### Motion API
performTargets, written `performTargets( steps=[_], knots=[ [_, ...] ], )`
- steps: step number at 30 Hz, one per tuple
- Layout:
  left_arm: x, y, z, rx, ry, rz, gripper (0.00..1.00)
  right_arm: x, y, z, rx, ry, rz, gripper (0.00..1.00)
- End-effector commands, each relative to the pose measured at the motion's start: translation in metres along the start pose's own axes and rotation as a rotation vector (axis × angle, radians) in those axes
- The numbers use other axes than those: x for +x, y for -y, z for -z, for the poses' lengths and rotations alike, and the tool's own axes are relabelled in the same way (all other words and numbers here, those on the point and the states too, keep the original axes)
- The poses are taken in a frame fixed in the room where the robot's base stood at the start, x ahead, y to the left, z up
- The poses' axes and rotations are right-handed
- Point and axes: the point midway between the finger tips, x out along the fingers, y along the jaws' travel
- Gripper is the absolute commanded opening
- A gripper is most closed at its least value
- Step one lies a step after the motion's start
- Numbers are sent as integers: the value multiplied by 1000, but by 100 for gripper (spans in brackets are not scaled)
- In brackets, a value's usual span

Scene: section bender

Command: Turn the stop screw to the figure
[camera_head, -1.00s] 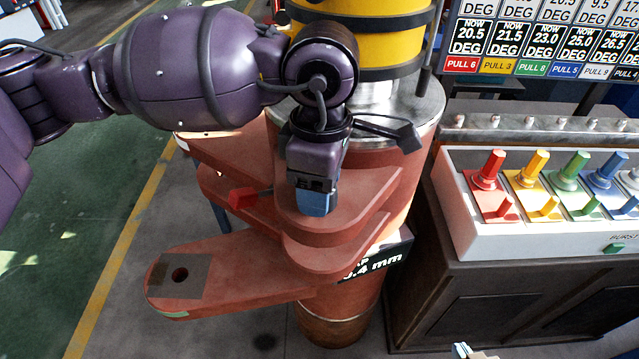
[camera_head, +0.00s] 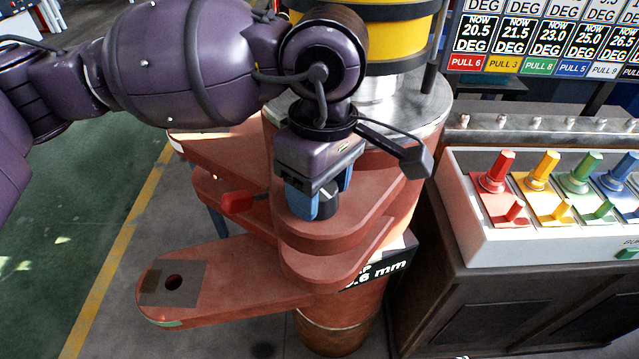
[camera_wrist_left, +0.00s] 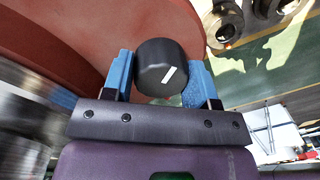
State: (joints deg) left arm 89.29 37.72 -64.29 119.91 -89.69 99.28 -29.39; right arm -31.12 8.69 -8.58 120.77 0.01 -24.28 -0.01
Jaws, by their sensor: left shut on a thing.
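My left gripper (camera_head: 322,203) reaches down over the upper red-brown arm of the bender (camera_head: 335,235). Its blue fingers are shut on the black stop screw knob (camera_head: 329,207). In the left wrist view the knob (camera_wrist_left: 160,62) sits between the two blue fingers, and a white mark shows on its face. A black gap display (camera_head: 385,265) on the column reads a figure ending in ".6 mm"; its left part is hidden behind the bender's arm. My right gripper is not in view.
A white box of coloured levers (camera_head: 470,215) stands on a dark cabinet at right. A board of degree figures (camera_head: 545,35) is behind it.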

Motion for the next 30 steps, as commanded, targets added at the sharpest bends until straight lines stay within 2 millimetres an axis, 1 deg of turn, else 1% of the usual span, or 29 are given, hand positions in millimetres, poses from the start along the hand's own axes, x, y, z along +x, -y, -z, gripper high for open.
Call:
performTargets(
  steps=[6,7,11,19,22,26,30],
  knots=[
    [-1,0,0,-1,0,-1,30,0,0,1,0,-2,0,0],
    [-1,0,0,-1,0,-1,58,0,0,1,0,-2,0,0],
    [-1,0,0,-2,0,-1,78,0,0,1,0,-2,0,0],
    [-1,0,0,-2,0,0,79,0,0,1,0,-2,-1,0],
    [-5,0,0,-2,-1,-1,79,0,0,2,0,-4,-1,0],
    [-22,0,0,-3,-3,-5,79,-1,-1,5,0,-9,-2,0],
    [-48,0,0,-3,-3,-6,79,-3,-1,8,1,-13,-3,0]
  ],
)
